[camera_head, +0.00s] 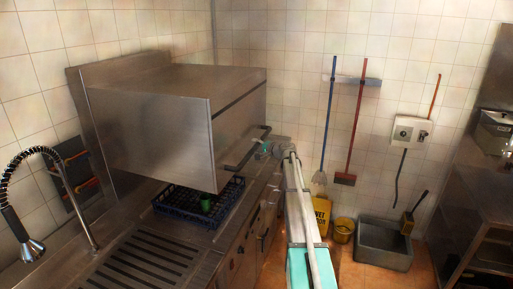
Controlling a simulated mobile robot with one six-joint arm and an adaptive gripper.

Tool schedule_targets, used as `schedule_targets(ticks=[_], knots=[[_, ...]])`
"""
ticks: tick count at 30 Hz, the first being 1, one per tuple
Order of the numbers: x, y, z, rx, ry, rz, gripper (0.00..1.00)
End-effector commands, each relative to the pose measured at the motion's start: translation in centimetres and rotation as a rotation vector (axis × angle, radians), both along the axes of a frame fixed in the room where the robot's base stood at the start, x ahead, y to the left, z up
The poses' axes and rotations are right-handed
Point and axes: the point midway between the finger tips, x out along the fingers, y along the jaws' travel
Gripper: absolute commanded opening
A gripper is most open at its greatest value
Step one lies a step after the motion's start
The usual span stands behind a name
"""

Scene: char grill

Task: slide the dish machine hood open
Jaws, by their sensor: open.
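The dish machine hood (150,125) is a large steel box at the left centre. Its lower edge sits above the counter, and a dark blue dish rack (172,207) with a green cup (206,205) shows beneath it. A dark bar handle (240,160) stands out from the hood's right-hand face. My gripper (264,148) is at the handle's upper far end, open. It is small and partly merged with the handle, so I cannot tell whether they touch. My arm reaches up to it from the bottom.
A ridged steel drainboard (135,262) and a coiled spray tap (65,170) are at the left front. Brooms hang on the tiled back wall. A yellow wet-floor sign (321,212), a yellow bucket (343,229) and a grey floor basin (384,246) stand right of my arm.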

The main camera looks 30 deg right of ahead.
Motion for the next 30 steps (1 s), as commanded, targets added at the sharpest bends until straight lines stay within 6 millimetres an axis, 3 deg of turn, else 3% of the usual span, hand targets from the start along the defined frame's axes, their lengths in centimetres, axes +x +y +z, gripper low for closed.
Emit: schedule_targets(ticks=[30], knots=[[0.0, 0.0, -7.8, -0.001, 0.001, 0.000, 0.68]])
